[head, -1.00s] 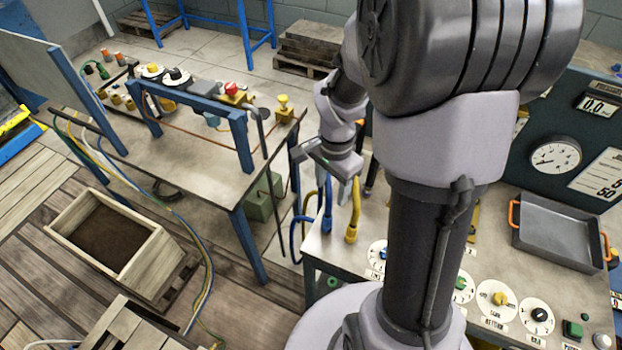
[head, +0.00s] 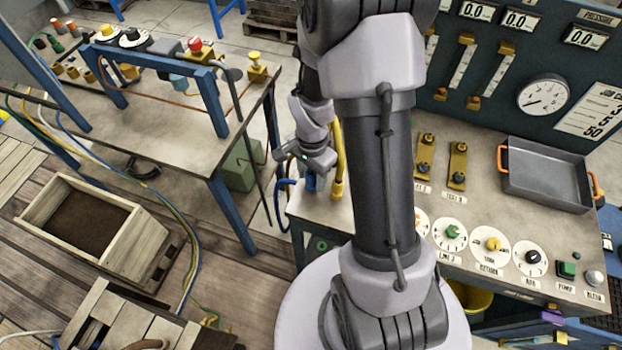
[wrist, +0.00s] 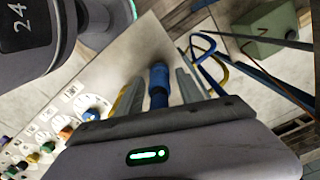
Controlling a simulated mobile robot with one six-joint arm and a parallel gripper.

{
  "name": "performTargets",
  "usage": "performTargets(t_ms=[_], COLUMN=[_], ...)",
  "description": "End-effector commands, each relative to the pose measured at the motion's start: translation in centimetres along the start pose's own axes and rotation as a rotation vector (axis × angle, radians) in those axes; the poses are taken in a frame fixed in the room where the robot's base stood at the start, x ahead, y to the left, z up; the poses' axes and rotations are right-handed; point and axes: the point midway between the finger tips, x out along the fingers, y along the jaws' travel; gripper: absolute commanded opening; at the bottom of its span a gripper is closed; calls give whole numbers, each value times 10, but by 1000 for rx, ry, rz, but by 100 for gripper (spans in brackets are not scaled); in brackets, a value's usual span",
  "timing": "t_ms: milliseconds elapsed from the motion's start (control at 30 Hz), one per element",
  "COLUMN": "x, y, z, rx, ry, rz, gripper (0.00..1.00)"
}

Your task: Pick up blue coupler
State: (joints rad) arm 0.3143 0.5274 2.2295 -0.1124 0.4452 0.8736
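The blue coupler (wrist: 159,84) stands at the bench edge, its blue hose curving away beyond. In the wrist view it lies between the two grey fingers of my gripper (wrist: 160,88), with a visible gap on each side. My gripper is open. In the head view my gripper (head: 309,167) is right above the blue coupler (head: 310,183), whose upper part is hidden by the gripper.
A yellow coupler (head: 337,188) stands just right of the blue one. The bench holds dials, a grey tray (head: 545,178) and brass valves (head: 457,167). A second table (head: 170,150) with a blue frame is at left, with floor between.

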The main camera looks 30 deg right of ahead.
Motion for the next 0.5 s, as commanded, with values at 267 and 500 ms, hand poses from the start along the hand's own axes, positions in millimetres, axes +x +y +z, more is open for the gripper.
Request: performTargets(t_ms=[267,500], x=[0,-1], y=[0,0], z=[0,0], rx=[0,0], ry=[0,0], rz=[0,-1], gripper=[0,0])
